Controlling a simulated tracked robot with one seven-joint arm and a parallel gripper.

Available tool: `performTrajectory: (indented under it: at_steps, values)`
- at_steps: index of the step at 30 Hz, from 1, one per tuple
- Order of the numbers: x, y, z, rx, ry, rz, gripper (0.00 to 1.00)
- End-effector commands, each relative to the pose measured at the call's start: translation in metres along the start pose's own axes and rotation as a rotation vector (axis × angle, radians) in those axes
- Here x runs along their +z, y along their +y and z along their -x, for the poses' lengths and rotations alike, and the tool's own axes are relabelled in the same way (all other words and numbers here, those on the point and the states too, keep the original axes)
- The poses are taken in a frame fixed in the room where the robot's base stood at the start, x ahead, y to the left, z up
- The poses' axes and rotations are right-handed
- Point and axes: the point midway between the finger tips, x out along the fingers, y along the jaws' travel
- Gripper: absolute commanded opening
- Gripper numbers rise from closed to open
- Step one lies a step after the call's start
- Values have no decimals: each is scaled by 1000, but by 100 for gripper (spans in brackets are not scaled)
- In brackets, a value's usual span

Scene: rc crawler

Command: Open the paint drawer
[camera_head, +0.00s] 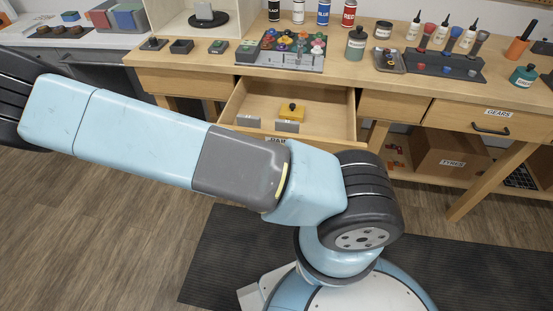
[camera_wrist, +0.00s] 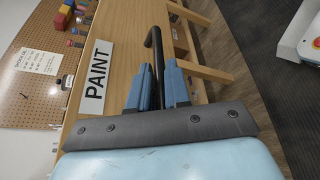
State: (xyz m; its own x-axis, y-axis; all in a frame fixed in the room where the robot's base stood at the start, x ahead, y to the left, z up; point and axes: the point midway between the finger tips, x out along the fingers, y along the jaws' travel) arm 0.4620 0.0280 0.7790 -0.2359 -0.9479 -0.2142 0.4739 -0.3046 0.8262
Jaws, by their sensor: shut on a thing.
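The paint drawer (camera_head: 325,103) is pulled out from the wooden workbench in the head view, and its inside shows from above. It holds a yellow block (camera_head: 291,111) and small grey pieces. My arm covers part of its front. In the wrist view the drawer front carries a white PAINT label (camera_wrist: 97,76) and a black bar handle (camera_wrist: 152,39). My gripper (camera_wrist: 160,86) has its blue fingers on either side of this handle and is shut on it. In the head view my gripper is hidden behind my arm.
The gears drawer (camera_head: 470,119) is closed at the right. The benchtop (camera_head: 340,77) holds paint bottles, trays and small parts. A cardboard box marked TYRES (camera_head: 451,157) stands on the lower shelf. A dark mat (camera_head: 225,255) lies on the wooden floor before the bench.

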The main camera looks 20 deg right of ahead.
Motion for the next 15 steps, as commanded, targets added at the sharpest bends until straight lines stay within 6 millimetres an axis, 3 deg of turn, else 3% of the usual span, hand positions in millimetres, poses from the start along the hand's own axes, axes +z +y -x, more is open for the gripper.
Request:
performTrajectory:
  at_steps: [8, 9, 15]
  values:
    - [-5, -2, 0, -12, 6, 0, 0]
    - [-5, -2, -1, -12, 6, 0, 21]
    - [-4, -1, -2, -11, -1, -1, 23]
